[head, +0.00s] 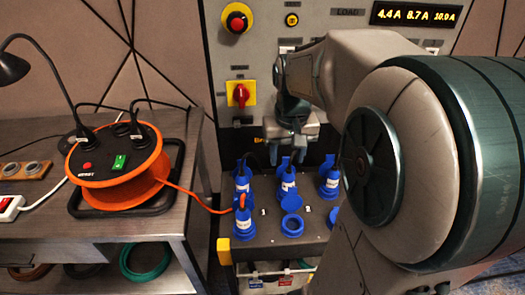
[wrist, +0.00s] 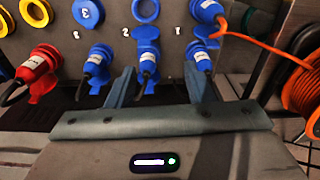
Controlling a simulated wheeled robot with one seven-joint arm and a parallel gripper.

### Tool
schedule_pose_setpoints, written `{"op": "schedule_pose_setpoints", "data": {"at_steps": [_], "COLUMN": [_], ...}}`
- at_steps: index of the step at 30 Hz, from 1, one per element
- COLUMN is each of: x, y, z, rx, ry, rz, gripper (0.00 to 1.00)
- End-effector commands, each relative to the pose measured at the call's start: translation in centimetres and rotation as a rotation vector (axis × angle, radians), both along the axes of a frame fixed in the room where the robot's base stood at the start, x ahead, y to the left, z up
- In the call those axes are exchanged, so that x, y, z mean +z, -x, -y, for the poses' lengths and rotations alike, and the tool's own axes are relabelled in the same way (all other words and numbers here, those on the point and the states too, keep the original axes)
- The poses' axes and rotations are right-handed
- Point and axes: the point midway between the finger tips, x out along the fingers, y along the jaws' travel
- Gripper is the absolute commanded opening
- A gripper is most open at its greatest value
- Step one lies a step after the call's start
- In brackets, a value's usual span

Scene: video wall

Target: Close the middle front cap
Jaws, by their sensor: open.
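The middle front socket (head: 292,226) is a blue round socket with no plug in it. Its blue cap (head: 291,203) stands open behind it, toward the back row. In the wrist view the socket (wrist: 146,10) is at the top edge, with the cap (wrist: 146,33) just below it. My gripper (head: 286,158) is open and empty, above and behind the middle back plug. In the wrist view its fingers (wrist: 160,78) appear on either side of the middle back plug (wrist: 147,62), which overlaps the space between them; contact cannot be told.
Blue plugs fill the back row (head: 243,178) and the left front socket (head: 242,223), which has an orange cable. The right front socket is partly hidden by my arm. An orange cable reel (head: 118,170) stands on the left table.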

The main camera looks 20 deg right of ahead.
Motion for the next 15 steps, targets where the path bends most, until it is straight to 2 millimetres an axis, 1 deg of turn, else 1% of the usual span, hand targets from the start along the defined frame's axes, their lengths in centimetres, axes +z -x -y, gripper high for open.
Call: {"op": "schedule_pose_setpoints", "data": {"at_steps": [1, 3, 6, 11, 14, 15], "x": [-1.9, -2.7, -3.4, -4.4, -5.8, -6.6], "y": [-0.9, -1.7, -2.5, -2.7, -2.7, -2.7], "z": [1.3, 2.5, 3.7, 4.3, 4.2, 4.2], "rx": [-0.024, -0.045, -0.065, -0.074, -0.074, -0.073], "ry": [-0.004, -0.008, -0.013, -0.016, -0.016, -0.016], "rz": [-0.021, -0.04, -0.058, -0.067, -0.069, -0.069], "gripper": [0.47, 0.47, 0.47, 0.47, 0.47, 0.47]}}
